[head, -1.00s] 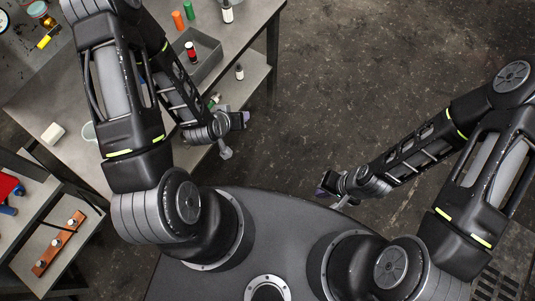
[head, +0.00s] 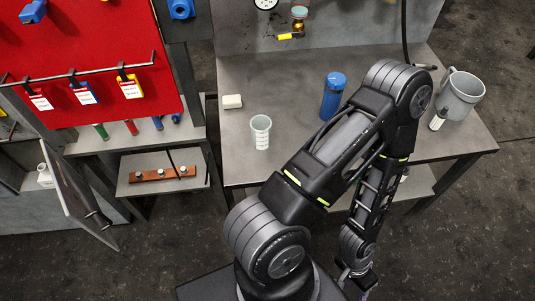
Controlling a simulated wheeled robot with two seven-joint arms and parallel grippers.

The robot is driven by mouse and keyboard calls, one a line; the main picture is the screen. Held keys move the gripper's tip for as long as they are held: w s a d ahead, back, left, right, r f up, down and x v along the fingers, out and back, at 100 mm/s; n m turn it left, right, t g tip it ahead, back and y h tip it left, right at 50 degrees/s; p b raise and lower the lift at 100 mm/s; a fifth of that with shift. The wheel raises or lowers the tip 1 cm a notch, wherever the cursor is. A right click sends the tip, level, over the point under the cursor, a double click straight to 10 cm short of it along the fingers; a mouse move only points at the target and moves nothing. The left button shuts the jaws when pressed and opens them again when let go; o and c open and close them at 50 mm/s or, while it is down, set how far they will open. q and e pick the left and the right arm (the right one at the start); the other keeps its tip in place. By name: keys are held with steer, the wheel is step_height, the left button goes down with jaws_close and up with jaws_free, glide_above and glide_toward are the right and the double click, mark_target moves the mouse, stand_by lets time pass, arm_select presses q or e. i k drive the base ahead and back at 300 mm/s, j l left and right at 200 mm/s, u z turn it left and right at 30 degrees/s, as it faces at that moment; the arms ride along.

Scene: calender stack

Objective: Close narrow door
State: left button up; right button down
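A narrow dark grey door (head: 73,187) stands open at the lower left of the head view, swung out from a low grey cabinet. A dark handle (head: 97,219) is on its right side. A white bottle (head: 44,176) shows in the cabinet opening behind the door. My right gripper is out of view.
A grey workbench (head: 290,75) holds a measuring cup (head: 260,132), a blue bottle (head: 332,97) and a grey mug (head: 460,92). A red board (head: 150,25) with tagged locks hangs above a shelf (head: 125,182). Floor (head: 160,255) is clear between the door and my base.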

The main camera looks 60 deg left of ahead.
mark_target(79, 203)
steer(key=l+u, duration=0.1)
steer(key=u, duration=3.85)
steer(key=j, duration=0.1)
